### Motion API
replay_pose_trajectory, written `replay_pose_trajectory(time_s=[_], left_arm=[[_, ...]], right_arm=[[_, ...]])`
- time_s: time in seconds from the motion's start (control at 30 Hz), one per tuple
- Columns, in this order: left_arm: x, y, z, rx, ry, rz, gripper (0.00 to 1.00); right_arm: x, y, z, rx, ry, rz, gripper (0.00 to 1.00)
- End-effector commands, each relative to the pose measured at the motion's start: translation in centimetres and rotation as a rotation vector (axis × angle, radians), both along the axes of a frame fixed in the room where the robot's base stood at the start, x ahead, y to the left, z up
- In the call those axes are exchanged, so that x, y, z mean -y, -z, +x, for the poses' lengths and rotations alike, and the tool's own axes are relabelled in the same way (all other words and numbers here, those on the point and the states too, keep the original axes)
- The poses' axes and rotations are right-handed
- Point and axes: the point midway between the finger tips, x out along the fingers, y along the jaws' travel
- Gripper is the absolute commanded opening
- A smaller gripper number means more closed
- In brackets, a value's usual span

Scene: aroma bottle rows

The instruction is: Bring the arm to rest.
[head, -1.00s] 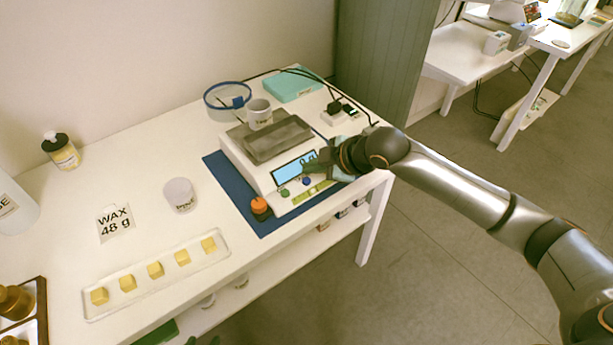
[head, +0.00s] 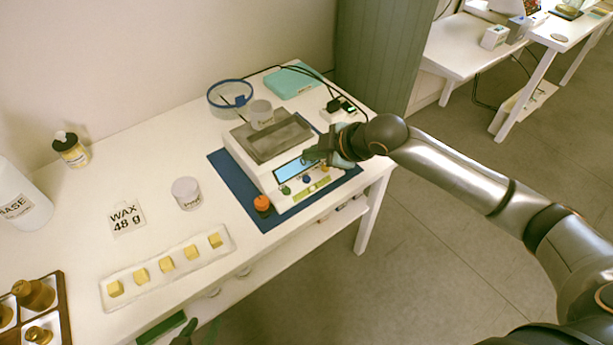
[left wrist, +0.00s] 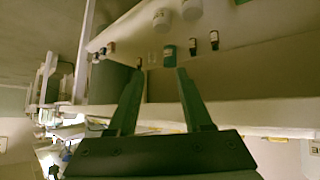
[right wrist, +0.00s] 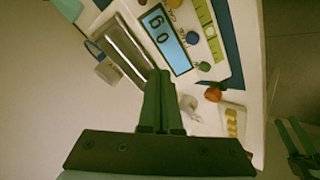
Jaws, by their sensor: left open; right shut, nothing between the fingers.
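My right gripper (head: 314,155) is just above the front panel of the white scale (head: 272,180), beside its blue display (head: 291,170). In the right wrist view its fingers (right wrist: 158,75) are together and empty, with the lit display and buttons beyond them. I cannot tell whether they touch the panel. My left gripper (left wrist: 160,73) is open and empty in its wrist view, facing the shelf under the table.
A grey-green panel (head: 378,50) stands behind. The floor at right is clear.

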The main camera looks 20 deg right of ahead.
Motion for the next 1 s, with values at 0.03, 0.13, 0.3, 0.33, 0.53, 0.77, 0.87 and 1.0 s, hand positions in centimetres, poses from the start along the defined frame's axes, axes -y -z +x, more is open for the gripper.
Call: replay_pose_trajectory(time_s=[0.03,0.13,0.3,0.33,0.53,0.77,0.87,1.0], left_arm=[[0.0,0.0,0.0,0.0,0.0,0.0,0.5],[0.0,0.0,0.0,0.0,0.0,0.0,0.5],[0.0,0.0,0.0,0.0,0.0,0.0,0.5],[0.0,0.0,0.0,0.0,0.0,0.0,0.5],[-0.2,-0.5,-0.1,-0.001,-0.006,0.002,0.5],[-1.0,-1.3,-0.4,-0.001,-0.025,0.01,0.5],[-1.4,-1.6,-0.6,-0.001,-0.032,0.013,0.5],[-1.8,-2.0,-0.8,-0.001,-0.042,0.017,0.5]], right_arm=[[0.0,0.0,0.0,0.0,0.0,0.0,0.0],[0.0,0.0,0.0,0.0,0.0,0.0,0.0],[0.0,0.0,0.0,0.0,0.0,0.0,0.0],[0.0,0.0,0.0,0.0,0.0,0.001,0.0],[-1.8,1.6,-1.3,-0.021,0.032,0.081,0.0],[-4.8,5.5,-5.6,-0.078,0.193,0.311,0.0],[-5.2,7.2,-7.9,-0.106,0.292,0.402,0.0],[-4.8,9.5,-11.4,-0.141,0.437,0.498,0.0]])
